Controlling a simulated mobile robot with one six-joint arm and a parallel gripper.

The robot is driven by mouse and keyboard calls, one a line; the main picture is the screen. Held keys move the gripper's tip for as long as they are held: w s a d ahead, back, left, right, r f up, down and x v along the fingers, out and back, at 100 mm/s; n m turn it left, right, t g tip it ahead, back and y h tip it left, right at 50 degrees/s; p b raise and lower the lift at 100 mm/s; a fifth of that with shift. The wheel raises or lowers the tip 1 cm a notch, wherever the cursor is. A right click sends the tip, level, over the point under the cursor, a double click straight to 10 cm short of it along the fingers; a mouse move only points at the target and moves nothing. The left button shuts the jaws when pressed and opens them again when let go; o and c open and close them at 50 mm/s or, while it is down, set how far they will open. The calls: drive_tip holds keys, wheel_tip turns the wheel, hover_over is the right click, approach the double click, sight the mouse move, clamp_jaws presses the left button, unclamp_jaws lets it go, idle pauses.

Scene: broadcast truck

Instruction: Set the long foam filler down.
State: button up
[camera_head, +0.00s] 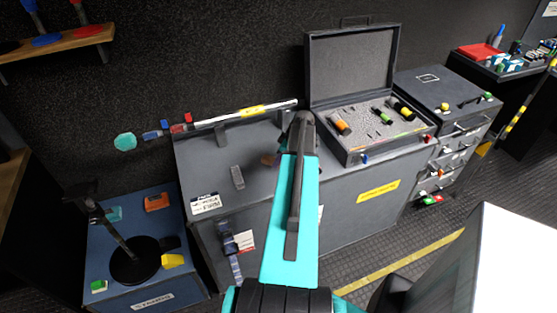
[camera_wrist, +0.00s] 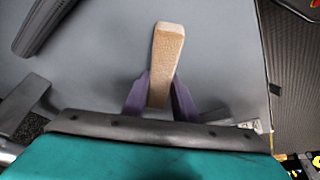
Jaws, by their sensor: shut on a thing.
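The long foam filler (camera_wrist: 166,50) is a tan, rough-textured bar in the wrist view. My gripper (camera_wrist: 160,85) is shut on it, with a purple finger on each side near its lower end. The bar's far end sticks out beyond the fingers over the grey case top (camera_wrist: 105,50). I cannot tell whether it touches that top. In the head view a small brown part of the filler (camera_head: 267,159) shows left of my arm, which hides most of my gripper.
An open foam-lined case (camera_head: 360,122) stands to the right. A white-and-yellow pole (camera_head: 240,114) runs along the back. Bare top lies around the filler.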

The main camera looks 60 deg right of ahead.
drive_tip(key=shift+f, duration=0.2)
drive_tip(key=o, duration=1)
drive_tip(key=shift+r, duration=0.25)
drive_tip(key=b+v, duration=0.3)
drive_tip(key=v, duration=0.9)
drive_tip(key=shift+b, duration=0.4)
